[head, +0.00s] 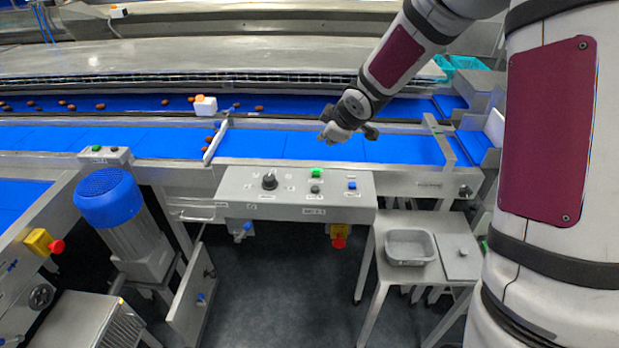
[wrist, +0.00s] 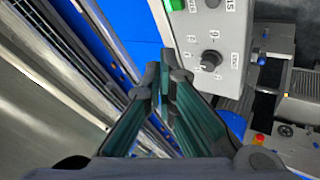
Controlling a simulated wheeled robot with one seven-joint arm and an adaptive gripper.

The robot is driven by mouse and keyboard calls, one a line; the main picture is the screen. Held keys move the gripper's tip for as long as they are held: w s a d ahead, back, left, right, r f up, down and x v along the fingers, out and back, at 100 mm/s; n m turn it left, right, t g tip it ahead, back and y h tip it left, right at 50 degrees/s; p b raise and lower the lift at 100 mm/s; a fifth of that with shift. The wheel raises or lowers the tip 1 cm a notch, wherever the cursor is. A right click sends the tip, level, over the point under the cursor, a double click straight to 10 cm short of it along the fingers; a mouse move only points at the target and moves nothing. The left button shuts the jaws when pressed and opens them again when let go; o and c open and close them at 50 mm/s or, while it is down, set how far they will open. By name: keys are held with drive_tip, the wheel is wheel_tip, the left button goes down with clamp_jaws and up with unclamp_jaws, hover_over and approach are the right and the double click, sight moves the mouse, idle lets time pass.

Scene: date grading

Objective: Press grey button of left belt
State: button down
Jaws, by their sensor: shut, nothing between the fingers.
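A small grey control box (head: 104,158) sits at the left, beside the left belt (head: 22,195). On it are a green button (head: 97,148) and a small dark-grey button (head: 113,149). My gripper (head: 324,138) is shut and empty, above the blue cross belt and behind the middle control panel (head: 290,208), well to the right of the small box. In the wrist view my closed fingers (wrist: 165,78) point toward the belt edge beside the panel (wrist: 222,40). The small box is not clearly visible in the wrist view.
The middle panel carries a black knob (head: 269,182), a green button (head: 316,173), a dark-grey button (head: 315,188) and a blue button (head: 352,185). A blue-topped motor (head: 107,197) stands below the small box. A white diverter bar (head: 215,141) crosses the belt.

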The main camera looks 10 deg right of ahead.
sight(313, 189)
drive_tip(key=w+a+f+n+y, duration=0.2)
drive_tip(key=w+f, duration=0.1)
drive_tip(key=f, duration=0.4)
drive_tip(key=shift+w+a+y, duration=0.15)
drive_tip(key=shift+a+y, duration=0.15)
drive_tip(key=shift+a, duration=0.05)
drive_tip(key=shift+f, duration=0.2)
drive_tip(key=shift+f+b, duration=1.3)
drive_tip(key=shift+f, duration=3.05)
drive_tip(key=shift+f, duration=0.1)
drive_tip(key=shift+f, duration=0.3)
drive_tip(key=shift+f, duration=0.45)
drive_tip(key=shift+r, duration=0.9)
